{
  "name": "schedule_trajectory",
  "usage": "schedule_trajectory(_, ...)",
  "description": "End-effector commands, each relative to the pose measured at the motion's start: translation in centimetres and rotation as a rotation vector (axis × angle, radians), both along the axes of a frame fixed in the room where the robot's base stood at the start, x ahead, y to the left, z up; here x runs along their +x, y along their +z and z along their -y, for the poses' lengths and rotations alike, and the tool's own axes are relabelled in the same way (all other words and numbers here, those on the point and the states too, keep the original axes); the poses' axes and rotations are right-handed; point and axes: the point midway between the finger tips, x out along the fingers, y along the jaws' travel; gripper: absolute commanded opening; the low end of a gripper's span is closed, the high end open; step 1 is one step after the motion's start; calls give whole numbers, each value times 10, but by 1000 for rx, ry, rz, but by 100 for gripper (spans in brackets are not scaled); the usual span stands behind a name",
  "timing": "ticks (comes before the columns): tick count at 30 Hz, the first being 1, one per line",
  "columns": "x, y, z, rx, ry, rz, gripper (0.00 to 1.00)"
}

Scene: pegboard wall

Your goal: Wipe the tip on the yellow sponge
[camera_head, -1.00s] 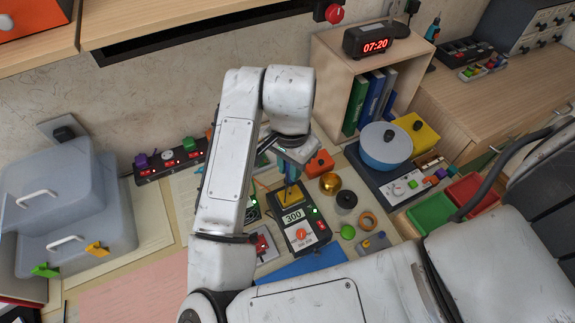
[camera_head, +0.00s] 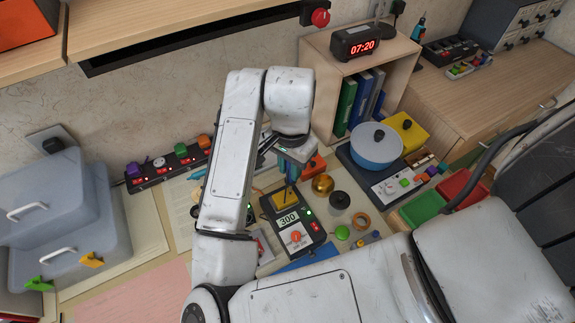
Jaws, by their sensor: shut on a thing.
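The yellow sponge (camera_head: 279,202) sits at the back end of a black soldering station (camera_head: 299,237) that has a display reading 300. My gripper (camera_head: 292,160) is above and just behind the sponge, shut on a blue soldering iron (camera_head: 289,175). The iron points down, with its thin tip at or just over the sponge. I cannot tell whether the tip touches. My wrist partly hides the jaws and the upper part of the iron.
A blue pot (camera_head: 376,148) is further right. A power strip (camera_head: 168,166) lies at the back left. My arm hides part of the desk.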

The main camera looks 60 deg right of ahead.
Motion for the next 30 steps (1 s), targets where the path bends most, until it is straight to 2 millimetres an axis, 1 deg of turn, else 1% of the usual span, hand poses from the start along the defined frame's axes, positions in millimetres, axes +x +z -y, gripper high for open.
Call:
schedule_trajectory(5,0,0,0,1,1,1,0)
schedule_trajectory(30,10,1,-14,1,2,2,0)
